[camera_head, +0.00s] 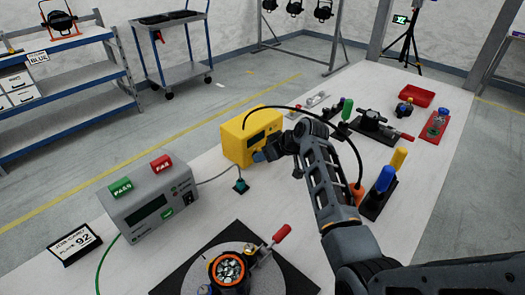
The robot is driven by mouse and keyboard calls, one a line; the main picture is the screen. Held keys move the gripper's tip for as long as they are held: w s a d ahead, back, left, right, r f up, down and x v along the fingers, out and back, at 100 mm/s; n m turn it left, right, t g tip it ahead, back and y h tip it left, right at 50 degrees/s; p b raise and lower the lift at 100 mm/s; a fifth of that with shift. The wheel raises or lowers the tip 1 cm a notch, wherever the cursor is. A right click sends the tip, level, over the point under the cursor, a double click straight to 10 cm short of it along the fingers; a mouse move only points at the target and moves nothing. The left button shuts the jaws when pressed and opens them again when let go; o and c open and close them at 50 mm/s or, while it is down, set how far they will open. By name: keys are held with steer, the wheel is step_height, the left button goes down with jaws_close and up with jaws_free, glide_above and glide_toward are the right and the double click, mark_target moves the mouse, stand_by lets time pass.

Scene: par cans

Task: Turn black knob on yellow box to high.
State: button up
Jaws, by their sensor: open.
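The yellow box (243,133) stands on the white table near the picture's middle, with a dark display on its front. My arm reaches in from the lower right. My gripper (262,154) is at the box's lower right front, open, with the fingers small and partly hidden by my wrist. The black knob cannot be made out; my gripper and wrist cover that part of the box. I cannot tell whether the fingers touch the knob or what setting it has.
A grey tester (142,222) with green and red blocks stands left of the box. A teal-based connector (240,186) lies in front. A round fixture (240,265) is at the near edge. Blue and yellow handled tools (383,183), a clamp (372,120) and a red tray (416,95) lie right.

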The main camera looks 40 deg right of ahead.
steer(key=p+v, duration=0.2)
steer(key=v, duration=0.3)
steer(key=shift+s+r, duration=0.15)
stand_by(0.4)
